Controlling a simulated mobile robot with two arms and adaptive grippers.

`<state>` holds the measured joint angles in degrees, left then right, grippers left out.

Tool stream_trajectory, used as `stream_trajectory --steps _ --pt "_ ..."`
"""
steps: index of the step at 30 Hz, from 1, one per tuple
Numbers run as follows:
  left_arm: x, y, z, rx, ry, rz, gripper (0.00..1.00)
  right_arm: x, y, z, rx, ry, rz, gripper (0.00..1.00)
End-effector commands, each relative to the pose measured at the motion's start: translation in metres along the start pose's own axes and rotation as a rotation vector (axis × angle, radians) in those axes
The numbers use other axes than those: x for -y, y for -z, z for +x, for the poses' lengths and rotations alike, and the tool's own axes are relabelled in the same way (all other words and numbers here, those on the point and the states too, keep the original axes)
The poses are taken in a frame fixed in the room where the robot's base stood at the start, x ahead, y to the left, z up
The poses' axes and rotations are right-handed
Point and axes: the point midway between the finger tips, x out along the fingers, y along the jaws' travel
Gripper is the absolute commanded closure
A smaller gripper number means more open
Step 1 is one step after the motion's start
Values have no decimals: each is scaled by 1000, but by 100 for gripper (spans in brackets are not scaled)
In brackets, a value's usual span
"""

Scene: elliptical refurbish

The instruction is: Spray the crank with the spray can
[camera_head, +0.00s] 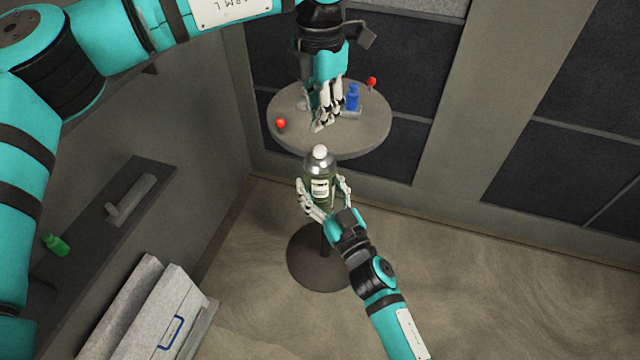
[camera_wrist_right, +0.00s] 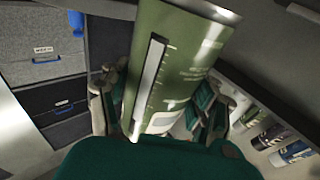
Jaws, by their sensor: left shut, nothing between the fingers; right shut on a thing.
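The spray can (camera_head: 320,165), with a white cap and a green and grey body, stands roughly upright in my right gripper (camera_head: 323,190), in front of the round table's near edge. In the right wrist view the can's green body (camera_wrist_right: 185,65) fills the middle, between the fingers. My left gripper (camera_head: 321,123) is shut and empty, pointing down over the round table. Two red knobs (camera_head: 281,123) (camera_head: 371,81) show on the table, left and right of it. They may belong to the crank; my left gripper hides the middle, so I cannot tell.
The round grey table (camera_head: 370,135) stands on a dark round foot (camera_head: 310,270) near the wall. A blue object (camera_head: 352,97) sits on it, right of my left gripper. A small green bottle (camera_head: 56,245) is at far left. Floor at right is clear.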

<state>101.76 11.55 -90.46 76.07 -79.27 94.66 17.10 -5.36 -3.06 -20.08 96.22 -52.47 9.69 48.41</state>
Motion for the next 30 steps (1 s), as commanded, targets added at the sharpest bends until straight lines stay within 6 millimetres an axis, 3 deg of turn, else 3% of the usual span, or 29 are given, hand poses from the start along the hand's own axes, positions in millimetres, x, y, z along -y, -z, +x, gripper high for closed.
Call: stream_trajectory --steps 9,15,21,30 --pt "0 -1 -67 4 0 0 100 0 1 0 -3 1 0 77" --pt "0 -1 -96 1 0 1 100 0 1 0 -3 1 0 77" --pt "0 0 -106 0 2 2 100 0 1 0 -3 1 0 77" --pt "0 0 -106 0 2 2 100 0 1 0 -3 1 0 77"
